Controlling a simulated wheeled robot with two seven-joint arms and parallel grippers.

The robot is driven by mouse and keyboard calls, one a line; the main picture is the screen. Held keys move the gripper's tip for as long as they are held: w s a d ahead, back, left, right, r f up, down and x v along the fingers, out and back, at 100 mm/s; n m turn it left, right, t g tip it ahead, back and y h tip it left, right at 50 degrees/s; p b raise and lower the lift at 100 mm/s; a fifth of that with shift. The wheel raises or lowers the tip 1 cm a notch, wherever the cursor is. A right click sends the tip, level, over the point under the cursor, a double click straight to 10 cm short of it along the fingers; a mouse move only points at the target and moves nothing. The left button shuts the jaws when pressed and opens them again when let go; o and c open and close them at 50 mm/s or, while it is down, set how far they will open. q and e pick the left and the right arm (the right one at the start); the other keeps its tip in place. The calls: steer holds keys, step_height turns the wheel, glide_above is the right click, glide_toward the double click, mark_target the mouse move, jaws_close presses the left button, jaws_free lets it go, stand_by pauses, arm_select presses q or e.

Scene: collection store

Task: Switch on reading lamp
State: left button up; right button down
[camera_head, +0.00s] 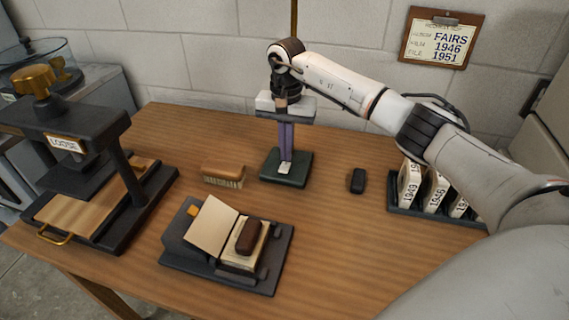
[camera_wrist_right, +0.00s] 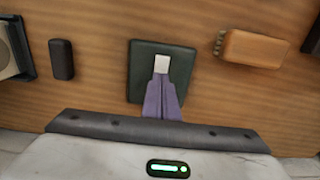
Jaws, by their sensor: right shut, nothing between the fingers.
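The lamp's dark green square base (camera_head: 299,178) stands on the wooden table, with a white switch (camera_head: 285,168) on top. The base (camera_wrist_right: 184,65) and the white switch (camera_wrist_right: 162,64) also show in the right wrist view. A thin brass pole (camera_head: 294,18) rises behind my wrist and leaves the top of the head view. The lamp's head is out of view. My right gripper (camera_head: 286,158), with purple fingers, is shut and empty, pointing down at the switch; its tips (camera_wrist_right: 161,77) end right at the switch's edge. I cannot tell whether they touch it. My left gripper is not in view.
A brush (camera_head: 224,176) lies left of the base, and a small dark block (camera_head: 357,180) right of it. An open book on a dark cradle (camera_head: 189,258) is in front.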

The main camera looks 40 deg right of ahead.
mark_target(287, 164)
step_height(287, 164, up, 5)
steer(key=p, duration=0.3)
steer(key=shift+r, duration=0.15)
steer(key=shift+s, duration=0.1)
stand_by(0.4)
